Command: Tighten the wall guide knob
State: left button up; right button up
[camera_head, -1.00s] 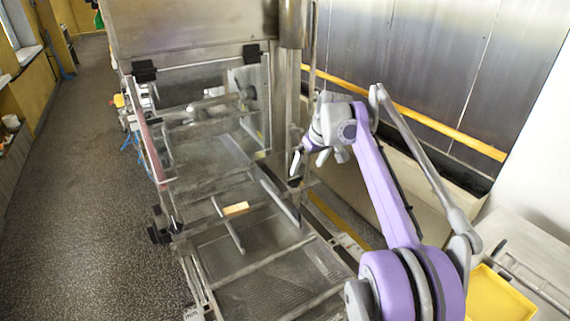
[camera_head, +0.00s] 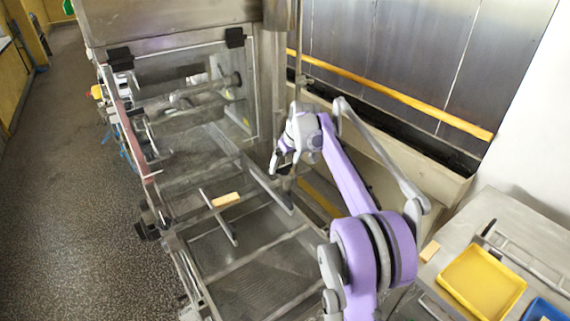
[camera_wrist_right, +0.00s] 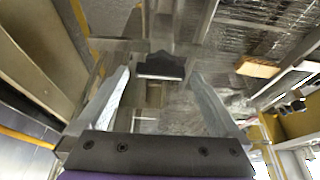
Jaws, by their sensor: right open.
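A dark, lobed knob (camera_wrist_right: 163,66) shows in the right wrist view, ahead of and between the fingers of my right gripper (camera_wrist_right: 160,76). The fingers are spread, with no clear contact with the knob. In the head view, my right gripper (camera_head: 275,162) hangs at the right side of the enrober, beside the far guide rail (camera_head: 268,189). I cannot make out the knob there. The near guide rail (camera_head: 219,219) lies over the mesh belt (camera_head: 232,254). My left gripper is out of view.
A small tan block (camera_head: 226,199) lies near the guide rails, above the mesh. A metal table (camera_head: 500,232) at the right bears a yellow tray (camera_head: 482,283), a blue tray (camera_head: 545,310) and another tan block (camera_head: 430,251). The floor (camera_head: 75,190) at the left is clear.

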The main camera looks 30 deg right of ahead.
jog(key=shift+w+f, duration=0.1)
jog(key=shift+f, duration=0.1)
jog(key=shift+c, duration=0.2)
jog(key=c, duration=1.2)
